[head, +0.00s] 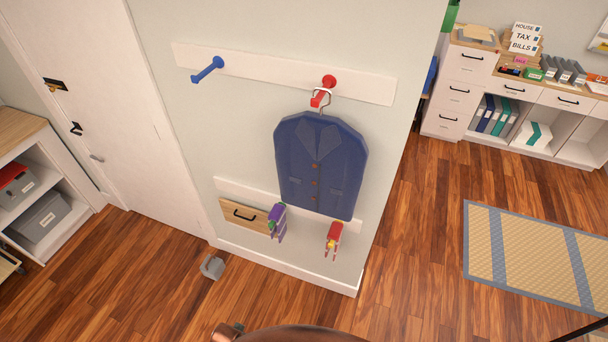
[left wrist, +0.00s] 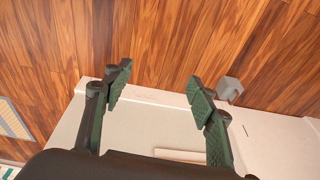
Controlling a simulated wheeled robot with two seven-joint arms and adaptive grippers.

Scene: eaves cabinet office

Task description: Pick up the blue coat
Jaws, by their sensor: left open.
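The blue coat (head: 320,165) hangs flat against the wall in the head view. It is on a hanger (head: 320,97) whose hook is at the red peg (head: 329,81) of the upper white rail (head: 270,72). My left gripper (left wrist: 160,90) shows only in the left wrist view. Its two dark fingers are wide apart with nothing between them, and the view past them shows a white surface and wood floor. The coat is not visible in that view, so I cannot tell the distance to it. My right gripper is in neither view.
A blue peg (head: 207,70) is bare. A grey block (head: 212,267) is on the floor. A brown object (head: 290,334) shows at the bottom edge. The wall ends right of the coat.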

